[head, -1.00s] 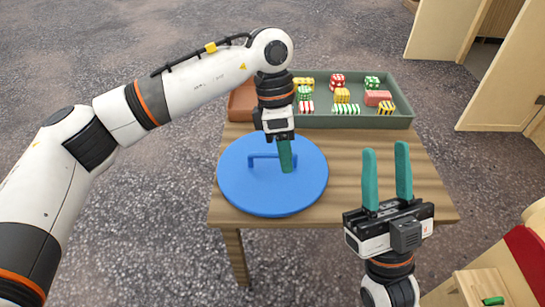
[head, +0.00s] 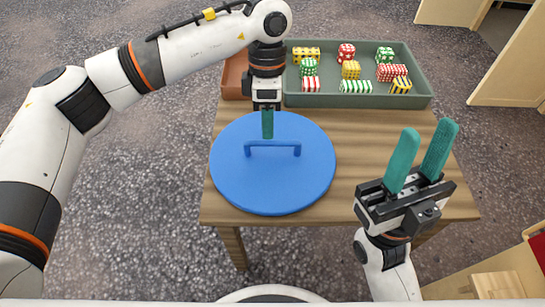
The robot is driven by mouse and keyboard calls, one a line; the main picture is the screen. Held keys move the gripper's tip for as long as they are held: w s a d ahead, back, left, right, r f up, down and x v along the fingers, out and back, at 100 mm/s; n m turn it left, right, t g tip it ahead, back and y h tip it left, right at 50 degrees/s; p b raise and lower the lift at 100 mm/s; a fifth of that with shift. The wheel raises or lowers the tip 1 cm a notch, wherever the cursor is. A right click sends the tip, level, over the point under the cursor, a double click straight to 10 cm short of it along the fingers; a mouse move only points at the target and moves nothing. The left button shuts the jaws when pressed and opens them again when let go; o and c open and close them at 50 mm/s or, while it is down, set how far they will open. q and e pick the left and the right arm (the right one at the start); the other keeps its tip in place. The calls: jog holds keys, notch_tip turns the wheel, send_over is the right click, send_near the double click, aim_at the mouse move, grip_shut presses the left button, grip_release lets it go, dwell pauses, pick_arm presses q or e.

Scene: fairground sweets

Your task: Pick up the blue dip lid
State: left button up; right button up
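The blue dip lid (head: 310,182) is a round disc lying flat on the wooden table. An upright bar handle (head: 285,145) stands on it. My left gripper (head: 267,136) points down over the lid, its fingertips just beyond the middle of the handle in the head view. Its fingers line up one behind the other, so I cannot tell their gap or whether they touch the handle. My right gripper (head: 427,131) is open and empty, fingers pointing up, over the table's right side.
A green tray (head: 420,91) with several coloured sweets stands at the back of the wooden table (head: 340,206). A brown container (head: 236,78) is at its left end, partly behind my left arm. Bare table lies right of the lid.

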aim_at(271, 142)
pick_arm(q)
jog(key=f+b, duration=0.1)
jog(key=f, duration=0.3)
jog(key=s+f+b, duration=0.1)
jog(key=f, duration=0.1)
jog(key=shift+d+b, duration=0.2)
jog(key=shift+b, duration=0.1)
jog(key=shift+c, duration=0.5)
grip_shut()
jog(key=shift+r, duration=0.1)
